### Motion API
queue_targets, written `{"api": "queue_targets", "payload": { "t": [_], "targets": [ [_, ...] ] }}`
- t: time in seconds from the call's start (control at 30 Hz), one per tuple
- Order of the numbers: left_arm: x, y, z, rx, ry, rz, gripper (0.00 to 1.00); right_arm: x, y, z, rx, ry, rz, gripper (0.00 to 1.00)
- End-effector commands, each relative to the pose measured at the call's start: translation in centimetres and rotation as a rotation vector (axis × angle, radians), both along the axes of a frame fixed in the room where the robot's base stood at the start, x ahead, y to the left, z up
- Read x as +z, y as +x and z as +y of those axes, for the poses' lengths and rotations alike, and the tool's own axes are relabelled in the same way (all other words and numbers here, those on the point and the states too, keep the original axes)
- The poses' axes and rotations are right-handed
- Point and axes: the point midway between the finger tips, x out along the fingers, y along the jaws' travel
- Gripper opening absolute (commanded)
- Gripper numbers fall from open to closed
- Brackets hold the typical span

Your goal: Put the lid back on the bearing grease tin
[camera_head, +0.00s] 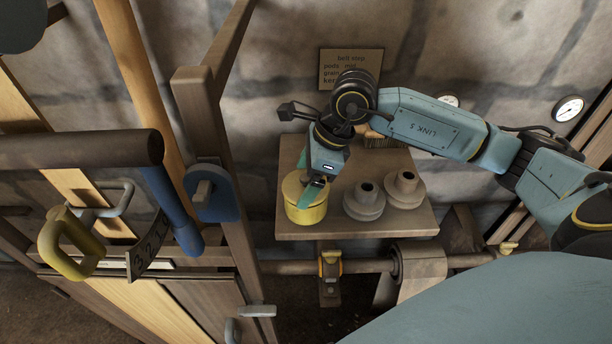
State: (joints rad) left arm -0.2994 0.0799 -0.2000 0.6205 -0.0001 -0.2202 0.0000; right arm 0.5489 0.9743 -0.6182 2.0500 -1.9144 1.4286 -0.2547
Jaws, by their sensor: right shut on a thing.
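The yellow grease tin (305,213) stands upright at the left front of the small wooden shelf. Its round yellow lid (292,187) shows at the top of the tin; I cannot tell whether it is fully seated or slightly above the rim. My right gripper (309,181) reaches down over the tin from behind, its green fingers at the lid. It is shut on the lid, and the wrist hides part of the far side. My left gripper is not in view.
Two grey stepped pulleys (364,202) (404,189) stand just right of the tin. A brush (380,141) lies at the back of the wooden shelf (394,225). A sign (350,64) hangs behind.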

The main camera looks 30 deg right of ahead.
Motion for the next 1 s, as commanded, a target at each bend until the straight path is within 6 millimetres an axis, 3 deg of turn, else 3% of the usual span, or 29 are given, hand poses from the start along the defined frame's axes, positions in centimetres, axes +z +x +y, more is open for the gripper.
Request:
{"api": "queue_targets", "payload": {
  "t": [0.47, 0.5, 0.6, 1.0],
  "targets": [
    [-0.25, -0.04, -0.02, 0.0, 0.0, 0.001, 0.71, -0.01, 0.0, 0.0, 0.0, 0.0, 0.0, 0.62],
    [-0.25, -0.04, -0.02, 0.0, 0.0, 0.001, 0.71, -0.01, 0.0, 0.0, 0.0, 0.0, 0.0, 0.85],
    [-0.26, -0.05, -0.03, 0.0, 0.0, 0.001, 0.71, -0.01, 0.01, -0.01, 0.0, 0.0, 0.0, 0.98],
    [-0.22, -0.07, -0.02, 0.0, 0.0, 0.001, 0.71, 0.03, 0.0, 0.0, 0.0, 0.0, 0.0, 1.0]
  ]
}}
